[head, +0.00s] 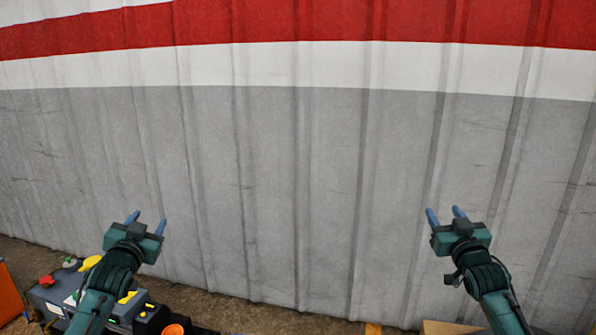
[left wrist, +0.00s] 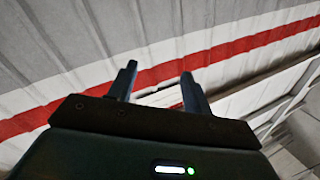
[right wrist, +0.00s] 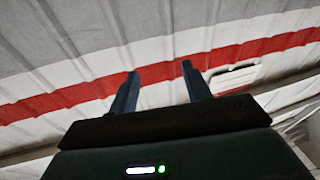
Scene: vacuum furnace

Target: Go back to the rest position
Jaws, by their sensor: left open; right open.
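My left gripper (head: 147,222) is raised at the lower left of the head view, its two blue fingers apart and nothing between them. Its fingers also show in the left wrist view (left wrist: 158,80), open and empty against the striped wall. My right gripper (head: 446,213) is raised at the lower right of the head view, fingers apart and empty. In the right wrist view its fingers (right wrist: 160,82) are spread with only the wall behind them. Both grippers point up and forward, and neither touches anything.
A corrugated wall (head: 300,170) in grey, white and red spans the view ahead. At the lower left stands a dark control box (head: 50,297) with coloured buttons, partly behind my left arm. An orange object (head: 8,295) is at the left edge. Brown floor (head: 260,315) lies between the arms.

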